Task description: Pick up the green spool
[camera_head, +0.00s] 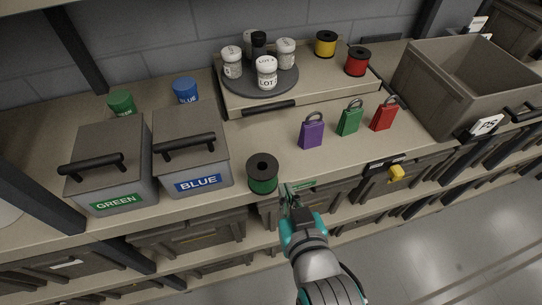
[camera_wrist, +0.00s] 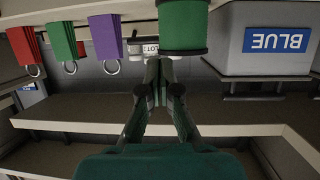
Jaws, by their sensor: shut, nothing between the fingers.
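The green spool (camera_head: 263,178) stands upright on the shelf near its front edge, with black end flanges and green winding. In the wrist view, which looks upside down, the green spool (camera_wrist: 184,26) is at the top centre, just beyond the fingertips. My gripper (camera_head: 289,190) is just right of the spool in the head view, at the shelf's front edge. In the wrist view my gripper (camera_wrist: 158,70) has its fingertips together with nothing between them. The spool is apart from the fingers as far as I can see.
Grey lidded bins labelled GREEN (camera_head: 112,175) and BLUE (camera_head: 193,155) stand left of the spool. Purple (camera_head: 311,134), green (camera_head: 349,120) and red (camera_head: 384,115) padlock-like tags stand to the right. A round tray (camera_head: 240,88) holds several white jars. An open grey crate (camera_head: 440,110) is at right.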

